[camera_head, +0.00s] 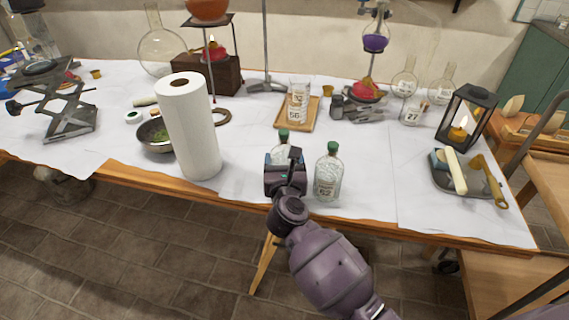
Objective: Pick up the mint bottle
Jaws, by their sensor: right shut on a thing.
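Two clear glass bottles with green caps stand near the table's front edge. The right-hand bottle (328,174) is upright and in full view, with a pale label too small to read. The left-hand bottle (282,152) is partly hidden behind my right gripper (284,168); its cap and upper body show. My right gripper is shut on this left-hand bottle, at its body. I cannot tell by the label which one is the mint bottle. The bottle's base is hidden, so I cannot tell whether it touches the table. My left gripper is out of view.
A paper towel roll (192,130) and a metal bowl (154,136) stand to the left. Behind the bottles is a wooden tray (309,118) with a glass beaker (298,98). A lantern (466,117) and a dark tray (481,184) stand at right.

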